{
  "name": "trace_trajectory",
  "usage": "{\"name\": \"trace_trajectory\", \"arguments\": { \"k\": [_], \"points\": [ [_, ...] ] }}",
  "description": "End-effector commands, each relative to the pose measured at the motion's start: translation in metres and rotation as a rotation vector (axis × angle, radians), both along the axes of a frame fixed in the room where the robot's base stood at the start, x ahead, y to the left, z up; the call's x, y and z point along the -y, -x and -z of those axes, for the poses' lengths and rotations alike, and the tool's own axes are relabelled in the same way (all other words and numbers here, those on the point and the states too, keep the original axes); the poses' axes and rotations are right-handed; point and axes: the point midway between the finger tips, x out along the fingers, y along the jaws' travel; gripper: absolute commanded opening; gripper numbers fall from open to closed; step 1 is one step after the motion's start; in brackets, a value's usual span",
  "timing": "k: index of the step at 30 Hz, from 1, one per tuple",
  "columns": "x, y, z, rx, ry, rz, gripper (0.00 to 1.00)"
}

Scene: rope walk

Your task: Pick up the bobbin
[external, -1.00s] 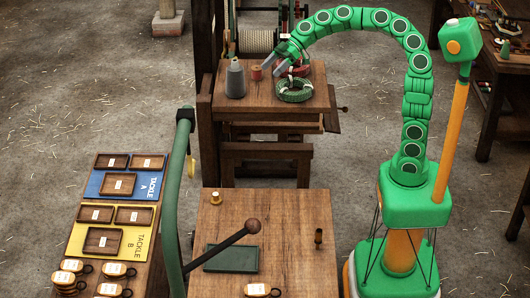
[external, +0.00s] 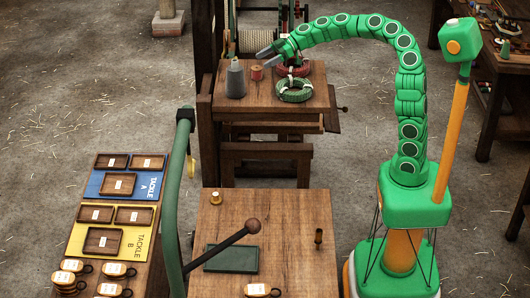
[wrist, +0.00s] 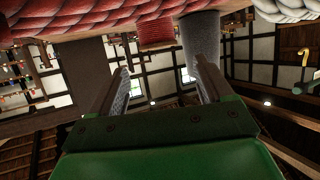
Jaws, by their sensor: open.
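The small red bobbin (external: 255,73) stands upright on the far wooden table, just right of a grey cone (external: 235,80). In the wrist view, which appears upside down, the bobbin (wrist: 156,33) hangs from the top edge, beyond and between my two fingers. My gripper (external: 264,58) is open and empty, with its fingers pointing left, a little above and to the right of the bobbin. It also shows open in the wrist view (wrist: 161,70). I see no contact with the bobbin.
A green rope coil (external: 294,90) and a red rope coil (external: 297,69) lie right of the bobbin, under my arm. The grey cone also stands close in the wrist view (wrist: 201,38). A dark wooden post (external: 204,120) rises left of the table.

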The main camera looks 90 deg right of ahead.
Motion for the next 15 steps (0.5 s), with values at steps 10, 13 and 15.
{"name": "trace_trajectory", "arguments": {
  "k": [10,13,15],
  "points": [
    [-0.010,-0.023,0.030,-0.003,-0.002,-0.001,0.80],
    [-0.011,-0.026,0.030,-0.002,-0.002,0.000,0.80],
    [-0.011,-0.026,0.030,-0.002,-0.002,0.000,0.80]
  ]
}}
